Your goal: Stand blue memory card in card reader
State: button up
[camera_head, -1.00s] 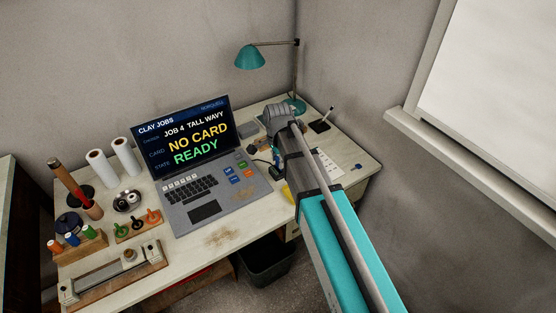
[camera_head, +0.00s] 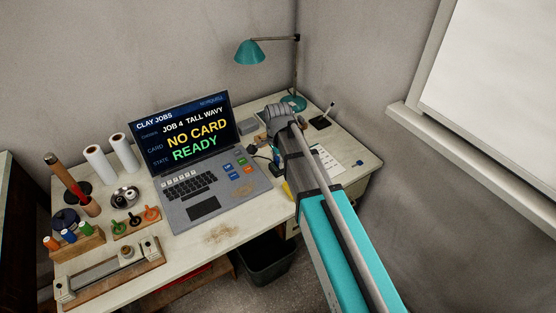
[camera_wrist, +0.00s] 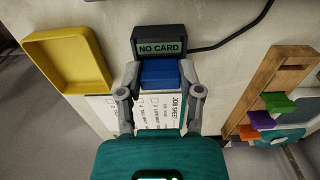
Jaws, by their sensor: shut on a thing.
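The blue memory card (camera_wrist: 160,74) is between the fingers of my gripper (camera_wrist: 160,88) in the wrist view. My gripper is shut on it. The card reader (camera_wrist: 162,46) is a black box just beyond the card, and its small screen reads NO CARD. The card is right in front of the reader's near side in the picture; I cannot tell whether it touches the reader or is above it.
A yellow tray (camera_wrist: 68,60) lies left of the reader and a wooden rack with coloured cards (camera_wrist: 276,100) stands on the right. A printed job sheet (camera_wrist: 160,112) lies under the gripper. The laptop (camera_head: 205,165) shows NO CARD and READY. A black cable runs from the reader.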

jog(key=shift+f, duration=0.15)
jog(key=o, duration=0.8)
jog(key=shift+o, duration=0.2)
jog(key=shift+o, duration=0.8)
jog(key=shift+r+p, duration=3.45)
jog(key=shift+r, duration=0.1)
jog(key=shift+d, duration=0.1)
